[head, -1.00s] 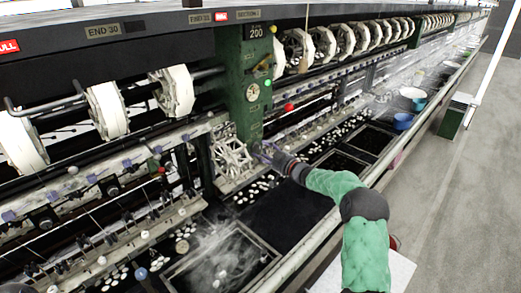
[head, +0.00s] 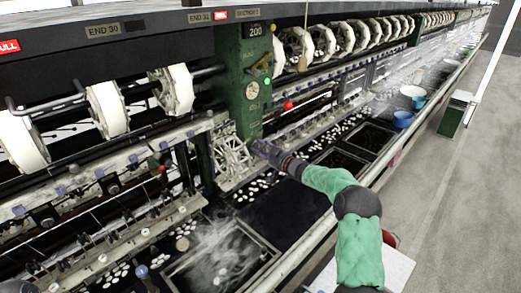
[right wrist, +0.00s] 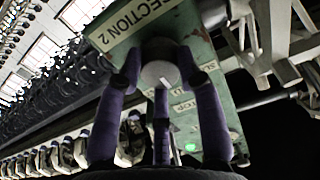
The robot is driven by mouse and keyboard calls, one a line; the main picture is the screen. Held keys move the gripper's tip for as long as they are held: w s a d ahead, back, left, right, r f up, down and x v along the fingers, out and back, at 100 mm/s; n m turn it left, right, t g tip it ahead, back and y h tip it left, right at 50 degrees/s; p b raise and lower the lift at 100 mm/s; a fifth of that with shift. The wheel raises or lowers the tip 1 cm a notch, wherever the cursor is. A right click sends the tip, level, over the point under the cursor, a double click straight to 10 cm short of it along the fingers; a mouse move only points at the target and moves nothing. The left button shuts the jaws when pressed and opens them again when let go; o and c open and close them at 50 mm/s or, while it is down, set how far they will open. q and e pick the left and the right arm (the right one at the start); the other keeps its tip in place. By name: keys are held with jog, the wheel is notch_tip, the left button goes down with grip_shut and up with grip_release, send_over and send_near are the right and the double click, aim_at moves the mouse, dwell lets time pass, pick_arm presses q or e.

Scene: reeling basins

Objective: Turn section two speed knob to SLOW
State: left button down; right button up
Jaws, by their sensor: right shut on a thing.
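My right gripper (head: 257,147) is at the lower part of this post. In the right wrist view its purple fingers (right wrist: 160,85) are shut around a round grey knob (right wrist: 160,74) on the green panel (right wrist: 205,95). A "SECTION 2" label (right wrist: 130,20) is beside the knob. Other panel lettering is partly covered by the fingers, and I cannot read the knob's setting. My left gripper is not in view.
A white open-framed reel (head: 232,160) is just left of my right gripper. A basin (head: 222,258) with cloudy water lies below, and white cocoons lie along the trough. Blue tubs (head: 402,119) stand farther along the bench. The aisle floor (head: 450,220) at the right is open.

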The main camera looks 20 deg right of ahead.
jog(key=shift+f, duration=0.1)
jog(key=shift+f+n+b, duration=0.15)
jog(key=shift+n+b, duration=0.85)
jog(key=shift+b, duration=0.25)
jog(key=shift+n+b, duration=1.15)
jog(key=shift+n, duration=0.05)
jog(key=shift+n+b, duration=0.85)
jog(key=shift+n, duration=0.25)
jog(key=shift+n+b, duration=0.65)
jog(key=shift+n, duration=0.45)
jog(key=shift+r, duration=0.2)
